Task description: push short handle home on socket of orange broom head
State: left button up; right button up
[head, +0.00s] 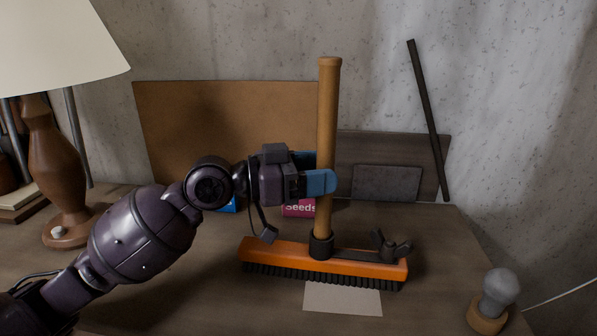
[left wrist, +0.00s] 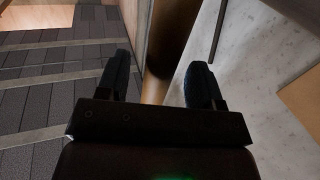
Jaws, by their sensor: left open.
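The short wooden handle (head: 327,120) stands upright on the orange broom head (head: 345,262), its lower end in the dark socket (head: 321,245). Whether it is fully seated cannot be told. The broom head lies bristles down on the table, with a dark wing-shaped knob (head: 390,246) at its right. My left gripper (head: 325,182) is at the lower middle of the handle, with a blue finger in front of it. In the left wrist view my left gripper (left wrist: 158,85) is open, and the handle (left wrist: 170,40) shows between the fingers. My right gripper is not in view.
A pale card (head: 342,299) lies before the broom head on the table (head: 190,290). A pink Seeds packet (head: 298,208) is behind the gripper. A lamp (head: 45,150) stands left, a bulb on a wooden base (head: 497,292) front right. Boards (head: 230,120) and a dark rod (head: 428,115) lean on the wall.

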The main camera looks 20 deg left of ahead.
pick_arm(q)
jog(key=b+v, duration=0.2)
jog(key=v, duration=0.8)
jog(key=shift+s+a+b, duration=0.15)
jog(key=shift+a+b, duration=0.1)
jog(key=shift+b, duration=0.05)
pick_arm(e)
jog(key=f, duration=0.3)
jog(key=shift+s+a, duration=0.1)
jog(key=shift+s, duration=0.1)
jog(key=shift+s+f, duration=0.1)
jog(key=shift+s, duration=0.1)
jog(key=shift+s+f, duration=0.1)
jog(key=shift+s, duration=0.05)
